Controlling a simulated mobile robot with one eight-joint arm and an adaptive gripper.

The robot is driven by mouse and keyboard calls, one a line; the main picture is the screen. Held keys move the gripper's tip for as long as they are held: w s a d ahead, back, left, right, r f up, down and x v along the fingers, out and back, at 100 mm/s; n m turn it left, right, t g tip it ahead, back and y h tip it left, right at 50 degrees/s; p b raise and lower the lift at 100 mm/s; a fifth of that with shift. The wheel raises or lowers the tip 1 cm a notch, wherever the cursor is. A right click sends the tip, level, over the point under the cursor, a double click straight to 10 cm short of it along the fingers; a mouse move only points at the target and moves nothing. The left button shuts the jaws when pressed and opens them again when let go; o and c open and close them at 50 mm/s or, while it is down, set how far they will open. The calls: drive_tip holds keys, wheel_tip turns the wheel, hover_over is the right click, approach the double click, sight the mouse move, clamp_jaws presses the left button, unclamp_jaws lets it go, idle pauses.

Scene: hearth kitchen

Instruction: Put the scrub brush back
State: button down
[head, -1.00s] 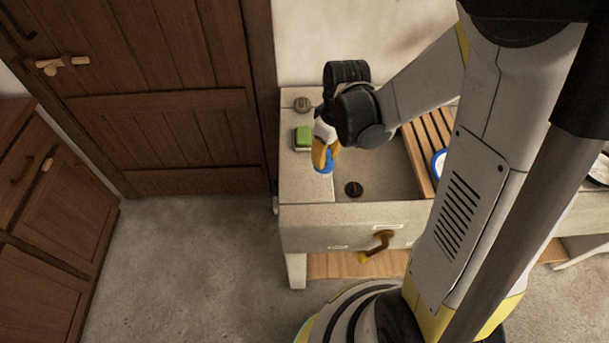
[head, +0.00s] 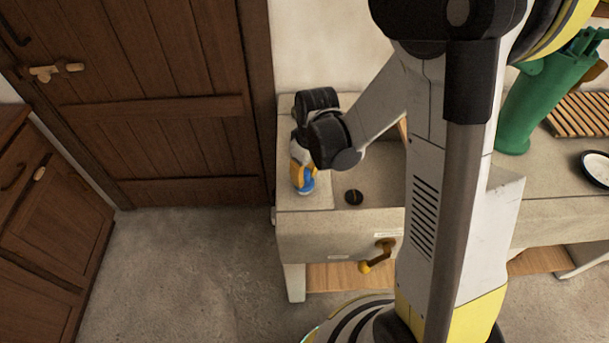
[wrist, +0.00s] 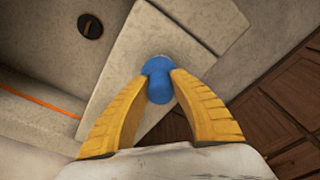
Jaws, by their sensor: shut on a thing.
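A blue scrub brush (wrist: 158,84) is between the yellow fingertips of my gripper (wrist: 159,78) in the wrist view, and the gripper is shut on it. In the head view the blue brush (head: 307,186) shows just below my gripper (head: 303,176), over the pale left ledge of the stone sink (head: 300,236). I cannot tell whether the brush touches the ledge. My wrist hides the back part of this ledge.
The sink basin with its dark round drain (head: 354,197) lies right of the gripper. A brass tap-like handle (head: 378,254) sticks out at the sink's front. A green pitcher-like object (head: 545,95), a slatted rack (head: 583,114) and a white dish (head: 597,168) stand to the right.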

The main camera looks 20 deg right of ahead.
sight(309, 183)
drive_tip(key=c, duration=1.2)
unclamp_jaws()
wheel_tip(309, 183, up, 12)
drive_tip(key=s+p, duration=0.2)
drive_tip(key=p, duration=0.3)
drive_tip(key=s+r+m+t, duration=0.1)
drive_tip(key=s+r+t, duration=0.1)
drive_tip(key=s+r, duration=0.1)
drive_tip(key=s+r+m+t, duration=0.2)
drive_tip(key=s+r, duration=0.2)
drive_tip(key=r, duration=0.1)
drive_tip(key=s+r+m+t, duration=0.2)
drive_tip(key=s+r, duration=0.1)
drive_tip(key=r, duration=0.1)
drive_tip(key=shift+s+r+h, duration=0.2)
drive_tip(key=shift+s+h, duration=0.1)
